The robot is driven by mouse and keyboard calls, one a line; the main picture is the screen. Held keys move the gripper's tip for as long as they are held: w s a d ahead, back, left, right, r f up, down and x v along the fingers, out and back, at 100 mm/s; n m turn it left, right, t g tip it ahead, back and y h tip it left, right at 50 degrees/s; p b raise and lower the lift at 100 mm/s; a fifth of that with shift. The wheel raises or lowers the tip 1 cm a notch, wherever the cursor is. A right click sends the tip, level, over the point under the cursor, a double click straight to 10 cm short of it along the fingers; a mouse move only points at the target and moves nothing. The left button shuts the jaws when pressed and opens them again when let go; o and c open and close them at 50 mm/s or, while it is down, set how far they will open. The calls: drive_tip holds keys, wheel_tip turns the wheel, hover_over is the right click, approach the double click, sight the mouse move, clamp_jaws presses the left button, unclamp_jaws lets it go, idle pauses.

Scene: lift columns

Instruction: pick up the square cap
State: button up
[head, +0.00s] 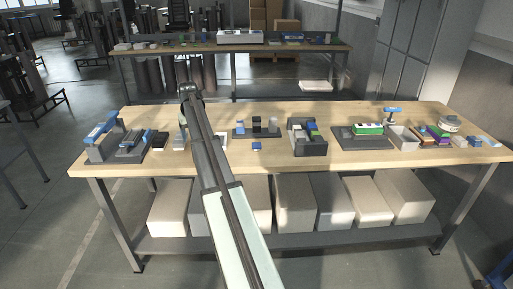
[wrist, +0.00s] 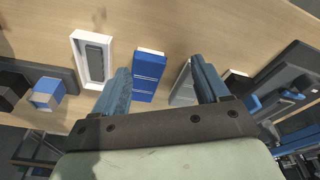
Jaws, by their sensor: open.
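I cannot tell for sure which piece is the square cap. A blue square block (head: 256,146) lies on the bench in front of a dark rack with several blocks on it. A blue cube-shaped piece with a pale side (wrist: 46,95) shows at the rack in the wrist view. My gripper (wrist: 165,78) is open and empty, its two blue-grey fingers apart above the bench. A blue box with a white end (wrist: 149,75) and a grey block (wrist: 184,85) show between or beyond the fingers. In the head view my arm hides part of this area.
A white tray with a grey slot (wrist: 93,60) lies left of the fingers. The dark rack (head: 240,136), a dark bin (head: 310,148), a dark board (head: 350,144) and a blue-handled fixture (head: 101,148) stand along the bench (head: 200,167). The bench's front strip is mostly clear.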

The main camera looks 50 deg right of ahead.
drive_tip(key=s+d+r+m+g, duration=0.1)
drive_tip(key=s+d+r+m, duration=0.25)
drive_tip(key=s+d, duration=0.65)
wheel_tip(320, 180, up, 4)
drive_tip(key=f+m+g+y, duration=0.1)
drive_tip(key=m, duration=0.1)
hover_over(257, 144)
drive_tip(key=shift+n, duration=0.25)
drive_tip(key=f, duration=0.7)
drive_tip(key=shift+s+a+f, duration=0.1)
drive_tip(key=shift+a+f, duration=0.1)
drive_tip(key=shift+a, duration=0.2)
drive_tip(key=shift+d+f, duration=0.2)
drive_tip(key=shift+f, duration=1.25)
drive_tip(key=shift+d+f, duration=0.15)
drive_tip(key=shift+f, duration=1.3)
drive_tip(key=shift+c, duration=0.2)
drive_tip(key=c, duration=1.1)
